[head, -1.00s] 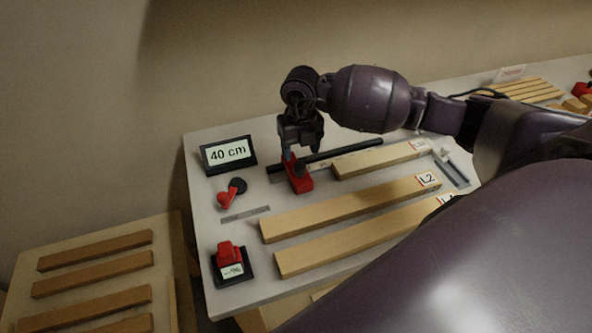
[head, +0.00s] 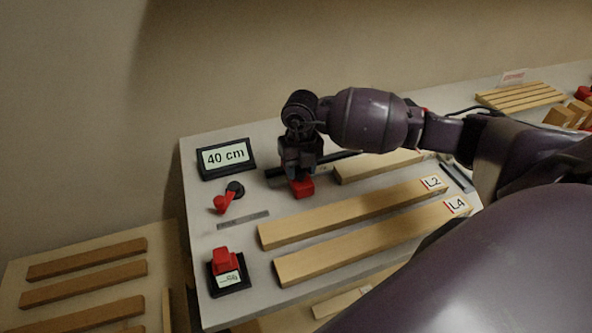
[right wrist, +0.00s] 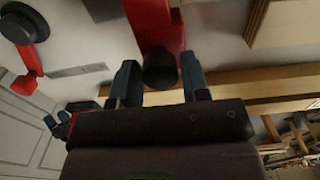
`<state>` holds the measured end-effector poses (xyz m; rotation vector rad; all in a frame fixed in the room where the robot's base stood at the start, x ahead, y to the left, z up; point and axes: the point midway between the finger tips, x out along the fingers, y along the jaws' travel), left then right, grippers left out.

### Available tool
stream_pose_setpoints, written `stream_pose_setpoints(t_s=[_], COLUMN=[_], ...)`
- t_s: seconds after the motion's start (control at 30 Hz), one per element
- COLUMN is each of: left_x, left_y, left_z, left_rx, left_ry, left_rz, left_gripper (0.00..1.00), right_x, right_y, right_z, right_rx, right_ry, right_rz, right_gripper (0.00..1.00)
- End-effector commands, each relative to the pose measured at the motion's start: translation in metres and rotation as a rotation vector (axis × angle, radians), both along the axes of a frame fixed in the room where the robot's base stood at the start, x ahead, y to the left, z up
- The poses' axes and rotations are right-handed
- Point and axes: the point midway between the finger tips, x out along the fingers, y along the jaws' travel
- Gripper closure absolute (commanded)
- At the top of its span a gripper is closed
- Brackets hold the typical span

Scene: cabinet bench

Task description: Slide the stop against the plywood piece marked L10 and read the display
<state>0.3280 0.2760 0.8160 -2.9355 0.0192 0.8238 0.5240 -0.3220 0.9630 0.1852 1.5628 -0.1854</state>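The red stop (head: 302,187) sits on the black rail (head: 343,156), left of the nearest end of a plywood piece (head: 375,166) and apart from it. That piece's label is hidden behind my right arm, so I cannot read L10 on it. The display (head: 226,157) reads "40 cm". My right gripper (head: 300,168) is low over the stop. In the right wrist view its fingers (right wrist: 160,82) stand apart on both sides of the stop's black knob (right wrist: 160,68), very close to it. Any contact is unclear. My left gripper is out of view.
Plywood pieces L2 (head: 350,212) and L4 (head: 370,243) lie in front. Wooden strips (head: 85,272) lie on a lower left surface.

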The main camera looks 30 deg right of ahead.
Motion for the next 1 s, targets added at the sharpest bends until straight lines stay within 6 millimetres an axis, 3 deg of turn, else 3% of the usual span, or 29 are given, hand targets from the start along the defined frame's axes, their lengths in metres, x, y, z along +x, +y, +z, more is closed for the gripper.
stream_pose_setpoints(t_s=[0.13, 1.0], left_x=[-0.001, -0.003], left_y=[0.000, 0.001], left_z=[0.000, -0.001], left_rx=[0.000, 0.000], left_ry=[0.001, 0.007], left_rz=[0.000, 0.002], left_gripper=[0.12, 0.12], right_x=[0.000, -0.008], right_y=[0.000, -0.035], right_z=[0.000, 0.000], right_rx=[0.000, -0.001], right_ry=[0.000, 0.000], right_rz=[0.000, -0.002], right_gripper=[0.77, 0.77])
